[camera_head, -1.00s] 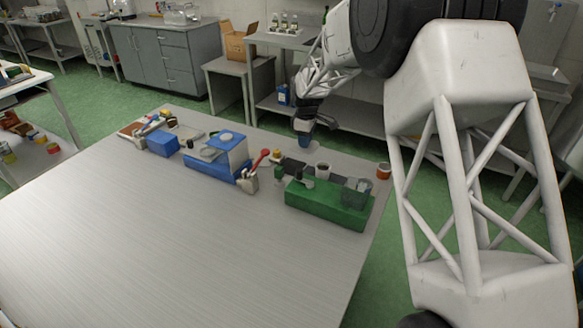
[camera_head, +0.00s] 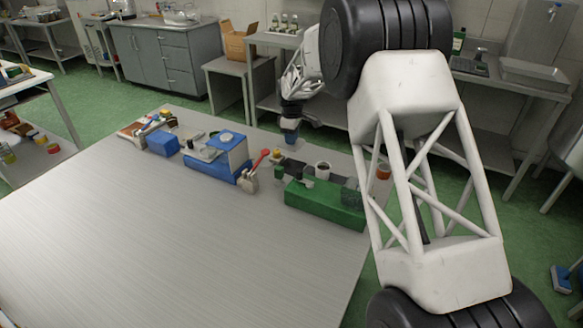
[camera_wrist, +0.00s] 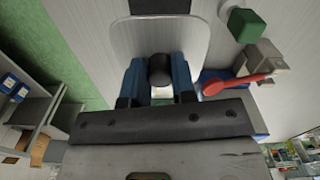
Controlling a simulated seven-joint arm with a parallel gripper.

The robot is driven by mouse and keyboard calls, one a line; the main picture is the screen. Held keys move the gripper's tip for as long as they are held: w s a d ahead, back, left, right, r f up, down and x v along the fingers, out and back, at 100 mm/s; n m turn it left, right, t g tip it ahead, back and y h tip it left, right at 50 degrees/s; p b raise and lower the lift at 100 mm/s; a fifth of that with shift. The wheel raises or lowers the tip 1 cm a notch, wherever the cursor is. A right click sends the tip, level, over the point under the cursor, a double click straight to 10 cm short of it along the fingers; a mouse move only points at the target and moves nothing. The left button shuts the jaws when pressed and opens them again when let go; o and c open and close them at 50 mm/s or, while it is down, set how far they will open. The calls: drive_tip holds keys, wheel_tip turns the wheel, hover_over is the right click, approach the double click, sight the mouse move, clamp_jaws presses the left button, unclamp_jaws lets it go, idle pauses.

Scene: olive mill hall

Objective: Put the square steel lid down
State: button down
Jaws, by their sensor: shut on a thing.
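The square steel lid (camera_wrist: 128,42) is a pale grey plate with rounded corners and a dark round knob (camera_wrist: 160,68) in the wrist view. My gripper (camera_wrist: 158,84) is shut on that knob with its two blue fingers, one on each side. In the head view my gripper (camera_head: 291,138) is over the far edge of the grey table (camera_head: 180,240), left of the green block (camera_head: 322,206). I cannot make out the lid clearly there. Whether the lid touches the table or hangs above it I cannot tell.
A blue machine (camera_head: 207,168), a red spoon (camera_head: 261,158) in a holder and a blue box (camera_head: 163,144) stand left of my gripper. The table's front and middle are clear.

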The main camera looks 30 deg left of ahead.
drive_tip(key=shift+f, duration=0.1)
hover_over(292, 166)
drive_tip(key=shift+s+f, duration=0.15)
drive_tip(key=shift+f, duration=2.9)
drive_tip(key=shift+f, duration=1.85)
drive_tip(key=shift+f, duration=0.15)
drive_tip(key=c, duration=0.9)
unclamp_jaws()
drive_tip(key=shift+c, duration=0.2)
wheel_tip(292, 166, up, 12)
drive_tip(key=shift+r, duration=0.15)
